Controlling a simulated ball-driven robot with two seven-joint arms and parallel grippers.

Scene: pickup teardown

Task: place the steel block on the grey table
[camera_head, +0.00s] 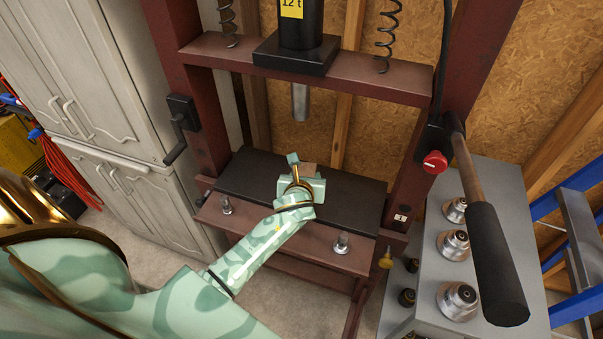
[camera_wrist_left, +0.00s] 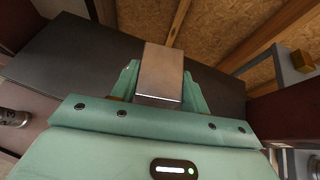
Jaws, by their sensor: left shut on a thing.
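My left gripper (camera_head: 306,172) is over the dark press bed, shut on the steel block (camera_head: 310,169). In the left wrist view the steel block (camera_wrist_left: 161,72) is a plain metal box standing out between the two green fingers of the left gripper (camera_wrist_left: 158,88). I cannot tell whether the block touches the bed. The grey table (camera_head: 498,183) is at the right, beside the press, with several round steel parts on its top. My right gripper is not in view.
The dark red press frame (camera_head: 196,110) surrounds the black bed (camera_head: 350,196), with the ram (camera_head: 300,102) above it. A long black-gripped lever (camera_head: 496,262) hangs over the grey table. Pale cabinets (camera_head: 85,75) stand at the left.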

